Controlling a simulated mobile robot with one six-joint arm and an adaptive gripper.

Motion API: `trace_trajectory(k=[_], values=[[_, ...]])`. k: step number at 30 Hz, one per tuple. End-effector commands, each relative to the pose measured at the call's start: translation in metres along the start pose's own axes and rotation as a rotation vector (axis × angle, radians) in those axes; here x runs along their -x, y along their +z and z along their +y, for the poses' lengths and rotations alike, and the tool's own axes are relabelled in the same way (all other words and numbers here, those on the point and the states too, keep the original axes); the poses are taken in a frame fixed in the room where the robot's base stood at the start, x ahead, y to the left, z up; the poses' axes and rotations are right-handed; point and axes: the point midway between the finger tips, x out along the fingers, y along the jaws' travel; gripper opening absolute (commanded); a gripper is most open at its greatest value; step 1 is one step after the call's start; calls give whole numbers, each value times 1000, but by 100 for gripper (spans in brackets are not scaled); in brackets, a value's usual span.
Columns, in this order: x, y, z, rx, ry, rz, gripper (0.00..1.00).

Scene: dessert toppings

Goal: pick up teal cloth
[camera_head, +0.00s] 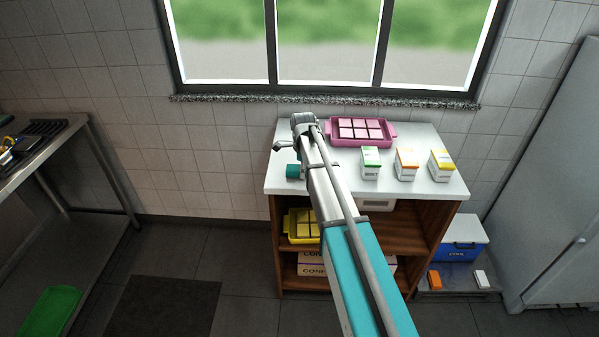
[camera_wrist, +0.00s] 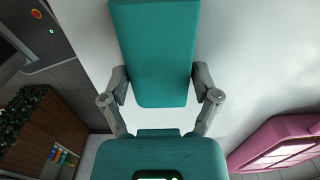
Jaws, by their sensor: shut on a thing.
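The teal cloth (camera_head: 292,171) is a small, folded, block-like piece at the left side of the white counter top in the head view. In the wrist view the cloth (camera_wrist: 153,45) fills the upper middle as a flat teal slab. My gripper (camera_wrist: 160,82) has one grey finger against each side of the cloth and is shut on it. In the head view my gripper (camera_head: 283,160) is partly hidden by my arm. I cannot tell whether the cloth touches the counter or is slightly above it.
The white counter (camera_head: 420,206) holds a pink tray (camera_head: 389,132) of pale blocks at the back and three cartons, green (camera_head: 370,163), orange (camera_head: 406,165) and yellow (camera_head: 441,166), on the right. Shelves below hold a yellow tray (camera_head: 300,238). A window sill runs behind.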

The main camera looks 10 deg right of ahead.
Motion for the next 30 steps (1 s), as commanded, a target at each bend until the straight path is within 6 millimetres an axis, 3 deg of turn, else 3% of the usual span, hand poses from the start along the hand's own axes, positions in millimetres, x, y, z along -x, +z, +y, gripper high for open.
trace_trajectory(k=[17, 26, 30], values=[[10, 0, 0, 0, 0, 0, 35], [37, 0, 0, 0, 0, 0, 35], [53, -4, 16, 0, 0, 0, 35]])
